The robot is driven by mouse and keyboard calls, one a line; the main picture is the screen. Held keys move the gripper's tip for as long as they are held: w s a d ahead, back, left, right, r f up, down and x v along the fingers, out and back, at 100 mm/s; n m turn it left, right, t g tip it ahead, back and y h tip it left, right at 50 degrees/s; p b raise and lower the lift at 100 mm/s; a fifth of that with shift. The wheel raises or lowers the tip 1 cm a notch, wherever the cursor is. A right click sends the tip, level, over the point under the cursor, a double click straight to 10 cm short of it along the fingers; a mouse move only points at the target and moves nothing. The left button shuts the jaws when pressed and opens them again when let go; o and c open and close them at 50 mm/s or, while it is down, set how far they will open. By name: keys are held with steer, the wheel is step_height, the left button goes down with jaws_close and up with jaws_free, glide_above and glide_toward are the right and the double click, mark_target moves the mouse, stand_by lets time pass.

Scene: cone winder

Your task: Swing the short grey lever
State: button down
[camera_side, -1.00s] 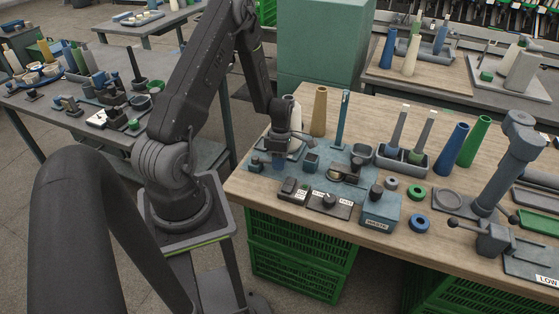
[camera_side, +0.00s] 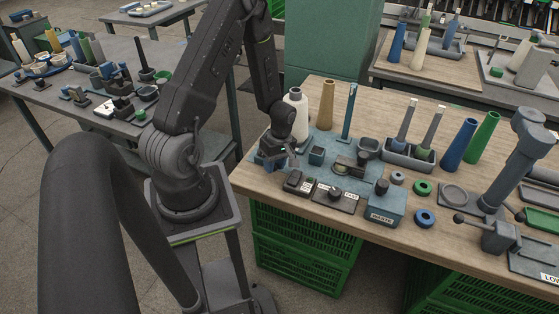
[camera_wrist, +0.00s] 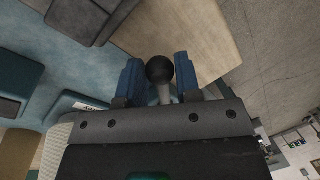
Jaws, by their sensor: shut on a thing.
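The short grey lever (camera_wrist: 163,95) has a black ball knob (camera_wrist: 158,69) and shows in the wrist view between my two blue fingers. My gripper (camera_wrist: 158,78) is shut on the lever, with one finger on each side of the knob. In the side view my gripper (camera_side: 272,161) is low at the left end of the blue machine plate (camera_side: 322,145). The lever is hidden there behind my gripper, and its base is hidden in the wrist view.
A white cone (camera_side: 297,104) and a tan cone (camera_side: 326,105) stand close behind my wrist. The table's left edge is near.

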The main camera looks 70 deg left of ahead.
steer(key=s+m, duration=0.1)
steer(key=m, duration=0.1)
steer(key=shift+s+d+m+y, duration=0.1)
steer(key=shift+s+m+y, duration=0.2)
steer(key=shift+s, duration=0.1)
steer(key=shift+s+m, duration=0.85)
steer(key=shift+m, duration=0.35)
steer(key=c, duration=0.8)
jaws_free()
steer(key=shift+r, duration=0.15)
step_height(320, 180, up, 13)
steer(key=w, duration=0.2)
steer(key=shift+w+d+r, duration=0.15)
steer(key=shift+w, duration=0.1)
